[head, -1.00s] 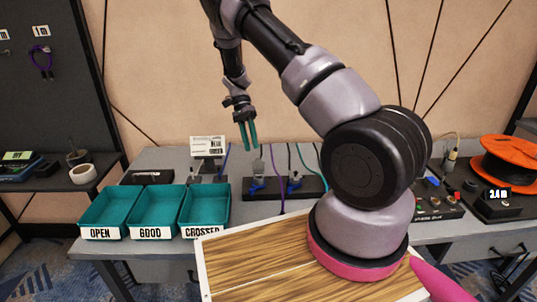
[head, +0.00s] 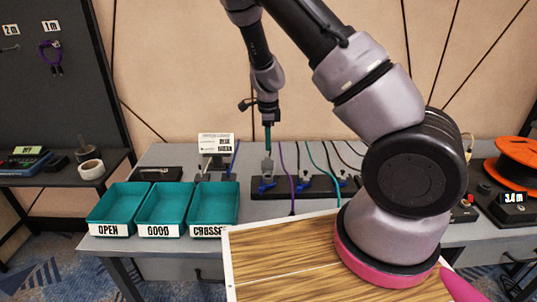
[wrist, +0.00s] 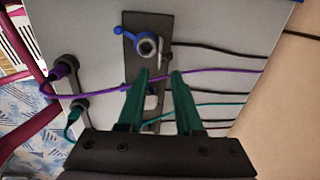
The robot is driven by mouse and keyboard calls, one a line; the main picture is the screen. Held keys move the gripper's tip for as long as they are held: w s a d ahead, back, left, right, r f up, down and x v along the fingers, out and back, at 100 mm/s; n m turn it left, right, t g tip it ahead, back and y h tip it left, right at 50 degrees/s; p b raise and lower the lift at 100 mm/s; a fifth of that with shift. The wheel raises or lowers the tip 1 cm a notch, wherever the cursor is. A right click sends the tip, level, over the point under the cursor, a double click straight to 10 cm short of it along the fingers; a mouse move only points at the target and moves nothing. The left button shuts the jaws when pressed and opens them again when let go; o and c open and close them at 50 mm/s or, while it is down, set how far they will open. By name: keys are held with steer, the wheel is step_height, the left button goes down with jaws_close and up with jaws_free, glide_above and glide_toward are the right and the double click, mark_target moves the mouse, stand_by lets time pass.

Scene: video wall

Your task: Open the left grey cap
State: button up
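The left grey cap (head: 267,166) stands on a black fixture strip (head: 325,188) with a blue lever (head: 265,185) at its base. In the wrist view the cap (wrist: 148,46) looks round, with a hole in its middle, and lies just beyond the fingertips. My gripper (head: 267,149) points down above the cap. In the wrist view its two teal fingers (wrist: 158,73) are apart with no object gripped between them. I cannot tell whether they touch the cap. A second grey part (wrist: 152,101) on the strip is partly hidden behind the fingers.
Purple (head: 283,165) and teal (head: 312,160) cables run close beside the strip. Teal trays (head: 119,208) labelled OPEN, GOOD and CROSSED stand to the left. A small sign (head: 216,145) stands behind. A wooden board (head: 275,262) lies in front, and an orange spool (head: 518,155) stands at right.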

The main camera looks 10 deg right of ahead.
mark_target(267, 162)
steer(key=f, duration=0.6)
steer(key=shift+w, duration=0.3)
jaws_close()
stand_by(1.0)
